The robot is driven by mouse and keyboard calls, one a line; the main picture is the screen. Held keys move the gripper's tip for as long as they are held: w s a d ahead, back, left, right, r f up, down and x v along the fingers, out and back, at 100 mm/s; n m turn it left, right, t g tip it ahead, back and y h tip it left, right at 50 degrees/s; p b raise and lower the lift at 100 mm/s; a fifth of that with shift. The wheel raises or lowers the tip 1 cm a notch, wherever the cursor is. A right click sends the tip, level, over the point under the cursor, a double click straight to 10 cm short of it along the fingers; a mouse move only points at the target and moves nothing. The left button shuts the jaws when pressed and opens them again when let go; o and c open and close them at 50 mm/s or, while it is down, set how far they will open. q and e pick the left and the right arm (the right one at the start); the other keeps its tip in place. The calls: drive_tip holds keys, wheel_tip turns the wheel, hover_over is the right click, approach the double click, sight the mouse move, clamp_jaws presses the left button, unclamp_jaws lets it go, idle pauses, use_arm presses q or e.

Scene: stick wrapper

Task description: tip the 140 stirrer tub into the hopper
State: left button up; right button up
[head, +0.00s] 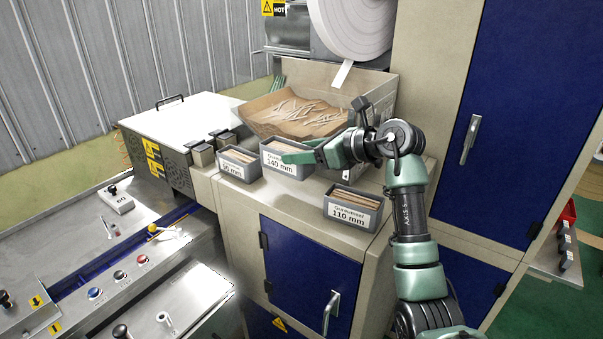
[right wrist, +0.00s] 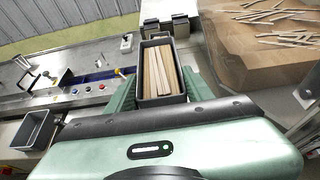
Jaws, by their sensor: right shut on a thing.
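The grey 140 mm tub (head: 284,167) is between the fingers of my right gripper (head: 307,156), which is shut on it. The tub is upright, at or just above the counter; I cannot tell which. In the right wrist view the tub (right wrist: 160,101) sits between the green fingers, with pale flat sticks (right wrist: 165,72) inside. The hopper (head: 297,115) is just behind it, a brown tray-like bin with loose sticks scattered in it. The hopper (right wrist: 265,60) also shows at the right of the right wrist view. My left gripper is in neither view.
A smaller labelled tub (head: 239,165) stands close left of the 140 mm tub. The 110 mm tub (head: 352,209) with sticks stands at the front right. Two small metal containers (head: 203,155) are at the left. A white paper roll (head: 352,25) hangs above the hopper.

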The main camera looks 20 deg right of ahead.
sight(309, 176)
wheel_tip(309, 176, down, 3)
drive_tip(key=shift+a+f+p, duration=0.1)
drive_tip(key=shift+f+p, duration=0.05)
drive_tip(key=shift+p, duration=0.15)
wheel_tip(309, 176, down, 3)
drive_tip(key=shift+f+p, duration=0.15)
drive_tip(key=shift+p, duration=0.5)
drive_tip(key=shift+f, duration=0.35)
drive_tip(key=shift+f, duration=0.15)
drive_tip(key=o, duration=1.4)
